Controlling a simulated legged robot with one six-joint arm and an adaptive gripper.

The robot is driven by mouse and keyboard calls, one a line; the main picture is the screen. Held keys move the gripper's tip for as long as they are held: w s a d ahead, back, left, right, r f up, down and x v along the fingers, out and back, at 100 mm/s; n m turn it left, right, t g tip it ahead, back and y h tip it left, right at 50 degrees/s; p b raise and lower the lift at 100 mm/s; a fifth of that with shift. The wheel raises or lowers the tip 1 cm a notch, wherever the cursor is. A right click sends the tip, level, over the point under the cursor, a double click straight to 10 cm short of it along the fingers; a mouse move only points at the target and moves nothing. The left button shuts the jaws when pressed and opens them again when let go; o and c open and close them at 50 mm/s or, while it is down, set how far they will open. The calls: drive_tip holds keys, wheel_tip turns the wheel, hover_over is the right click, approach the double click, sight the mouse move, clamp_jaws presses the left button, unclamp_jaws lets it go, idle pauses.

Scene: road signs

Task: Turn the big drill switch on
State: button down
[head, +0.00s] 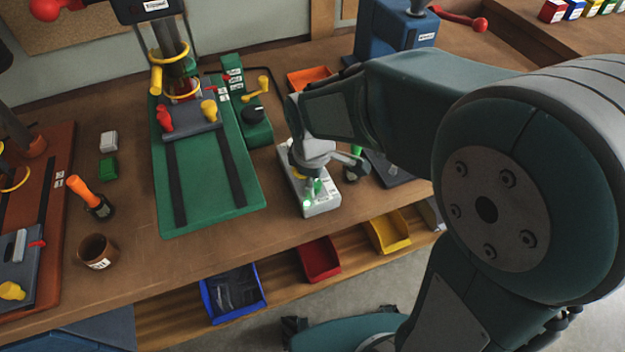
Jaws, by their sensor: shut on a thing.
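The big drill (175,60) stands on a green base plate (215,198) at the upper middle left. A pale grey switch box (322,208) with a green part (317,188) on top lies on the bench to the right of that base. My gripper (318,178) is over this box, coming down from my arm on the right. Its fingers are small and partly hidden, and appear closed around the green part. The exact contact and the switch's position are hard to tell.
An orange tray (308,77) and blue machine (392,35) stand behind. A brown cup (97,252) and orange-handled screwdriver (90,198) are at left. Bins hang below the front edge.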

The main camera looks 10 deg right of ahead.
drive_tip(key=shift+c, duration=1.3)
unclamp_jaws()
drive_tip(key=shift+f, duration=0.1)
drive_tip(key=shift+r, duration=0.2)
drive_tip(key=shift+r, duration=0.35)
wheel_tip(320, 180, up, 11)
drive_tip(key=shift+s+a, duration=0.15)
drive_tip(key=shift+s, duration=0.05)
